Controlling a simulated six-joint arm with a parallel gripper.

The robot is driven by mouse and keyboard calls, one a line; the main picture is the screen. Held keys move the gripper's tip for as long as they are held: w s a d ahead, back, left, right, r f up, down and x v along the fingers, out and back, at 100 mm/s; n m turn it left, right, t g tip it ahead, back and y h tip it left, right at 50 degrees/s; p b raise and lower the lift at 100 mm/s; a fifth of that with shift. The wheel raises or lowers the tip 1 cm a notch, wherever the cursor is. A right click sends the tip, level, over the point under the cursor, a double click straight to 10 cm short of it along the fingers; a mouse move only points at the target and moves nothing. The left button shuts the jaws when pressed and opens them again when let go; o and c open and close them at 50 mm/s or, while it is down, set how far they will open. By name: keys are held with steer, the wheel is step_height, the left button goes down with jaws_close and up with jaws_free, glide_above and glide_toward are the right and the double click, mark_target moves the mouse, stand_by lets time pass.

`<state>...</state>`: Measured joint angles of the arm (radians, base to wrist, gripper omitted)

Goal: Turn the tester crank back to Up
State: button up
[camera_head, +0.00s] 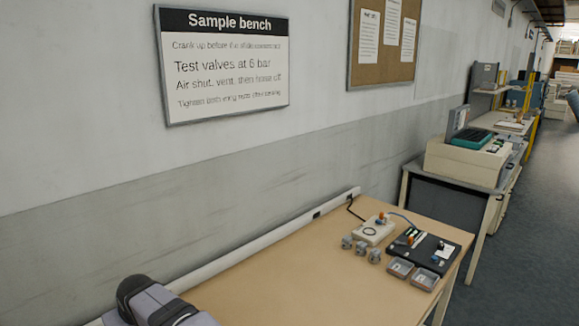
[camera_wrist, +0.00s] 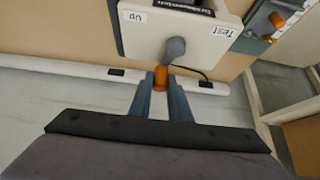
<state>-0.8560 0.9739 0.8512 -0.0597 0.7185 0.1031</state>
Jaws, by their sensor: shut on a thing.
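The tester is a pale box (camera_wrist: 150,45) in the wrist view, with an "Up" label (camera_wrist: 135,16) at left and a "Test" label (camera_wrist: 226,31) at right. Its grey crank (camera_wrist: 176,46) shows between the labels and has an orange knob (camera_wrist: 161,77). My gripper (camera_wrist: 161,84) is shut on this knob. Which label the crank points to, I cannot tell. In the head view the pale tester (camera_head: 368,233) stands toward the bench's far end; my gripper's tips are not visible there.
Beside the tester are a dark tray (camera_head: 428,262), several small grey parts (camera_head: 361,248) and two small bins (camera_head: 400,267). A white rail (camera_head: 270,243) runs along the wall. A cable (camera_wrist: 187,69) runs close to the knob. The bench (camera_head: 300,270) between is clear.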

steer(key=shift+s+a+p, duration=0.3)
steer(key=shift+s+a, duration=0.6)
steer(key=shift+s, duration=0.1)
steer(key=shift+f, duration=0.1)
steer(key=shift+s+a+f+b, duration=0.15)
steer(key=shift+s+b, duration=0.65)
steer(key=shift+s+r, duration=0.2)
steer(key=shift+s, duration=0.35)
steer(key=shift+b, duration=0.3)
